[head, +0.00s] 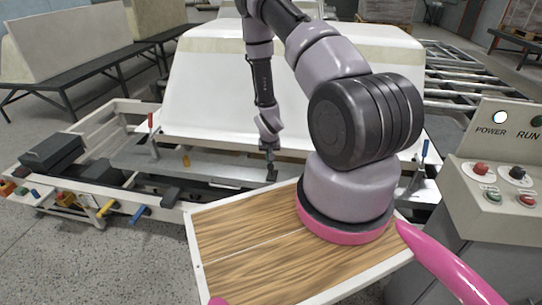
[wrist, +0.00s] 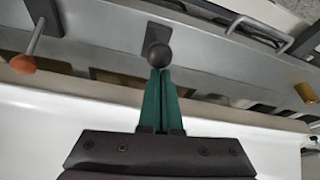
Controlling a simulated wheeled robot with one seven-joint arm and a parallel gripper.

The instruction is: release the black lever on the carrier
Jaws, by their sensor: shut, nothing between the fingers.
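The carrier (head: 130,160) is a pale metal frame under a large white tub shell (head: 290,80). In the wrist view, a black lever (wrist: 158,52) with a round ball end stands on the grey rail of the carrier (wrist: 110,38). My gripper (head: 271,178) reaches down to the carrier's front rail in the head view. In the wrist view its two green fingers (wrist: 159,72) are shut together and empty. Their tips are at the ball's lower edge; I cannot tell whether they touch it. The head view does not show the black lever clearly near my gripper.
In the wrist view, an orange-ended pin (wrist: 23,64) is at the left and a brass-coloured knob (wrist: 306,92) at the right. In the head view, a red-topped lever (head: 150,121) and blue handle (head: 140,213) are on the left. A control box (head: 495,150) stands right.

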